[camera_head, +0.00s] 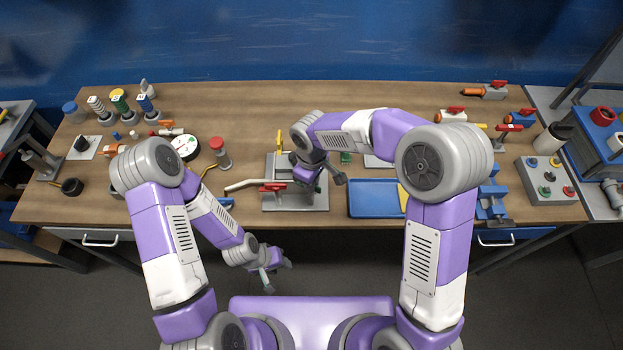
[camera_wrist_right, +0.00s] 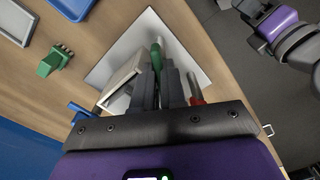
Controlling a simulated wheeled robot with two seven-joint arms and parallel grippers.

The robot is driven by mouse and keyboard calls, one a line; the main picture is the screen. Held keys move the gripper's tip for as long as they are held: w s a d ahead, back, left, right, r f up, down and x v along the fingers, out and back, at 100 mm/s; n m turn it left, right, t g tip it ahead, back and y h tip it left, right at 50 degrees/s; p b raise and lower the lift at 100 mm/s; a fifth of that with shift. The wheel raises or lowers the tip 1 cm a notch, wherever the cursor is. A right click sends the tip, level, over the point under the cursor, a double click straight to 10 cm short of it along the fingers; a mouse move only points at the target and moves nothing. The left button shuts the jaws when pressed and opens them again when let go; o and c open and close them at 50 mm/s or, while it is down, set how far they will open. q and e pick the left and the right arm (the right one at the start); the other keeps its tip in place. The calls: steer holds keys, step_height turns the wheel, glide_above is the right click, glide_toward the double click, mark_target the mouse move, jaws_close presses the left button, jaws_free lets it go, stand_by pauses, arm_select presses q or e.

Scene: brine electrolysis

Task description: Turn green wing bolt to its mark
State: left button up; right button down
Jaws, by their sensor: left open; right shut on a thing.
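The green wing bolt (camera_wrist_right: 156,56) shows in the right wrist view as a green piece at the fingertips of my right gripper (camera_wrist_right: 164,82), which is shut on it. The bolt belongs to a fixture on a grey plate (camera_head: 268,203) at the table's front middle. In the head view my right gripper (camera_head: 322,184) reaches down over this plate, and its wrist hides most of the bolt. I cannot make out the mark. My left gripper (camera_head: 277,277) is open and empty, in front of the table edge and below the fixture; part of that arm (camera_wrist_right: 284,22) shows in the right wrist view.
A red-handled lever (camera_head: 273,187) and a pale pipe (camera_head: 245,185) sit at the plate's left. A blue tray (camera_head: 372,212) lies to its right. A green block (camera_wrist_right: 55,60) stands behind. A red-topped post (camera_head: 219,152) and a round gauge (camera_head: 186,147) stand left.

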steer(key=n+p, duration=0.1)
steer(key=n, duration=0.5)
steer(key=shift+r+p, duration=0.1)
steer(key=shift+p, duration=0.2)
stand_by(0.4)
steer(key=c, duration=1.2)
jaws_free()
step_height(320, 180, up, 8)
steer(key=shift+f+p, duration=0.25)
steer(key=shift+p, duration=0.1)
